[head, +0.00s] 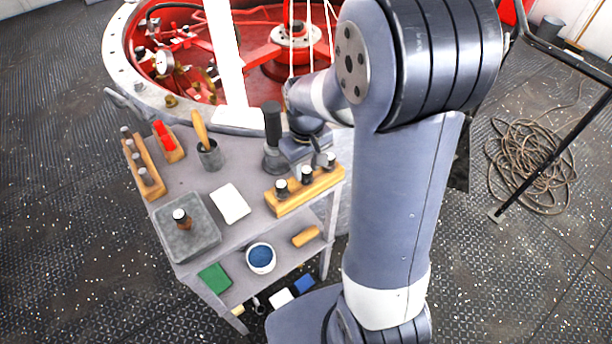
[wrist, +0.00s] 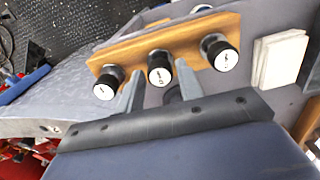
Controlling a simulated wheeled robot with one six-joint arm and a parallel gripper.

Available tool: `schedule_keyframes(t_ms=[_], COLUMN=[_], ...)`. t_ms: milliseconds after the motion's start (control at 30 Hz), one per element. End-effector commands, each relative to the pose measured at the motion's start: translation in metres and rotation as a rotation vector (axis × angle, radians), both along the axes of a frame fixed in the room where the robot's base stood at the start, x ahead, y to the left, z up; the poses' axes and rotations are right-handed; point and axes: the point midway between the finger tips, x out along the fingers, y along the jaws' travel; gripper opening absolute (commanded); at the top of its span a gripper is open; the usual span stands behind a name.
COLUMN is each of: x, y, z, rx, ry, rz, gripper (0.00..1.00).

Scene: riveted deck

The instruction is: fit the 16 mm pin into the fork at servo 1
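A wooden block (head: 300,195) on the grey bench holds three black pins with pale labelled tops. They show in the wrist view as a left pin (wrist: 108,82), a middle pin (wrist: 160,68) and a right pin (wrist: 219,52). The label lettering is too small to read, so I cannot tell which is 16 mm. My gripper (wrist: 158,80) is open over the block's edge, its fingers either side of the middle pin, apparently not closed on it. The red machine (head: 262,80) lies behind the bench; I cannot make out the fork at servo 1.
A grey tray (head: 205,238) with one pin, a white pad (head: 231,204), a black-handled tool (head: 273,130), a cup with a wooden handle (head: 209,157) and another pin block (head: 138,155) stand nearby. A coiled rope (head: 530,165) lies on the floor at right.

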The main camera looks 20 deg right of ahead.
Motion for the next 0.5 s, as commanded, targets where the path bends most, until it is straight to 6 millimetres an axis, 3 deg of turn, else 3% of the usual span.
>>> schedule_keyframes(t_ms=[367, 500], x=[0.0001, 0.0002], y=[-0.0001, 0.0000], z=[0.0001, 0.0009], rx=[0.000, 0.000], ry=[0.000, -0.001], rz=[0.000, 0.000], gripper=[0.03, 0.02])
